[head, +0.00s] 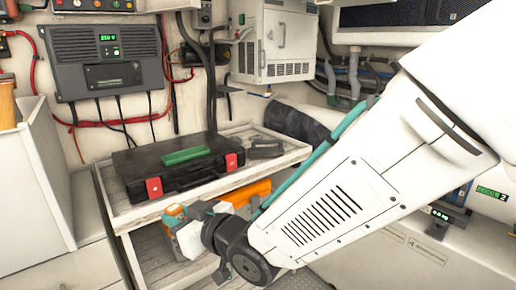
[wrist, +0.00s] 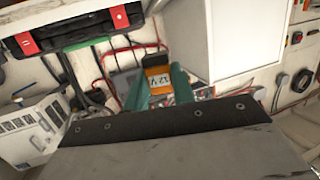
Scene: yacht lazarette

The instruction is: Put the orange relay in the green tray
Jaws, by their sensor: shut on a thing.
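The orange relay (wrist: 158,78), with a white 12V label and a dark end, is between the teal fingers of my gripper (wrist: 160,88) in the wrist view. My gripper is shut on it. In the head view, my gripper (head: 174,220) is in front of the shelf unit, below and in front of the black case; an orange patch shows at its fingers. The green tray (head: 186,156) lies on top of the black case, apart from the relay. In the wrist view, the tray (wrist: 88,42) shows as a green strip beside the case, at upper left.
The black case (head: 140,163) with red latches stands on the upper shelf (head: 118,207). A dark flat object (head: 265,148) lies to its right. A orange item (head: 246,193) sits behind my arm, partly hidden. A white bin wall (head: 48,170) rises at left.

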